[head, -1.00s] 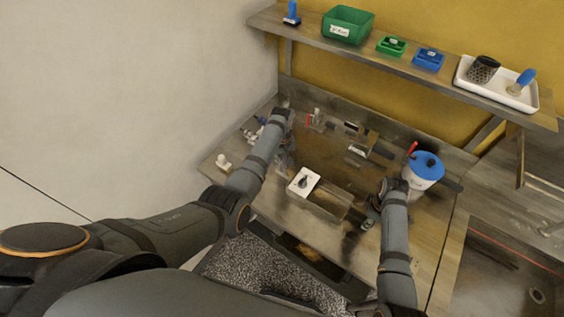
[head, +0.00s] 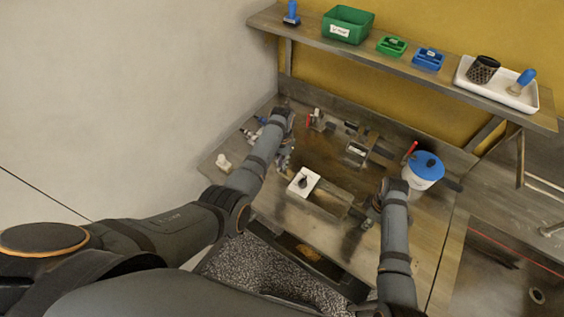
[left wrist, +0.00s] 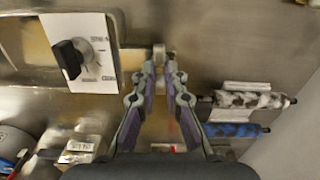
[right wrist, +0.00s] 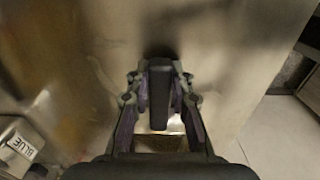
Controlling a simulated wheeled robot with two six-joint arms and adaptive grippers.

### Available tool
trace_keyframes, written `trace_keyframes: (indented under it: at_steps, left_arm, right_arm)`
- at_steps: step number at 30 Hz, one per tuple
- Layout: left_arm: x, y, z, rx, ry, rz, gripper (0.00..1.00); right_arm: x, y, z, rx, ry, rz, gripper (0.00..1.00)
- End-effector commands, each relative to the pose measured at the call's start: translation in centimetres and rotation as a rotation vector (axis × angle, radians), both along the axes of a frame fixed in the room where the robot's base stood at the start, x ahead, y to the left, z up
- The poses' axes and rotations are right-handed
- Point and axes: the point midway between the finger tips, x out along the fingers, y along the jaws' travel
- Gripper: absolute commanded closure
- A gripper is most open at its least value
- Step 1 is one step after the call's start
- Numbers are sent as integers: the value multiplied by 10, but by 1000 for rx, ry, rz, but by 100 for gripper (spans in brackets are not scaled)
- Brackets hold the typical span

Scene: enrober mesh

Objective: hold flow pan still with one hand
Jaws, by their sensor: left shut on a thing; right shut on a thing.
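A metal trough-like pan (head: 326,202) sits on the bench between my two grippers. I take it to be the flow pan, though its outline is partly hidden by my arms. A white plate with a black knob (head: 303,182) is at its left end and also shows in the left wrist view (left wrist: 84,52). My left gripper (left wrist: 161,68) is shut on a small metal tab. My right gripper (right wrist: 160,76) is shut on a dark upright handle above a shiny metal surface. What each grip joins to is hidden.
A white tub with a blue lid (head: 425,170) stands to the right. Two rollers, one mottled (left wrist: 250,99) and one blue (left wrist: 235,130), lie beside my left gripper. A shelf (head: 400,72) with bins and a white tray (head: 470,85) runs along the back wall.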

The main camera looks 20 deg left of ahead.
Motion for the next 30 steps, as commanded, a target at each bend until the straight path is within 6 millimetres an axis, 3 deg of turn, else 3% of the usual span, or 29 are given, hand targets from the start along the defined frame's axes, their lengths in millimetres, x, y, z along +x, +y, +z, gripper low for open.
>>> trace_keyframes:
  at_steps: [22,23,27,30]
  left_arm:
    - [0,0,0,-1,1,-82,100]
    - [0,0,0,-1,1,-82,86]
    - [0,0,0,-1,1,-82,67]
    - [0,0,0,0,1,-81,66]
  right_arm:
    - [0,0,0,1,-1,0,100]
    - [0,0,0,1,-1,0,100]
    - [0,0,0,1,-1,0,100]
    - [0,0,0,1,-1,0,100]
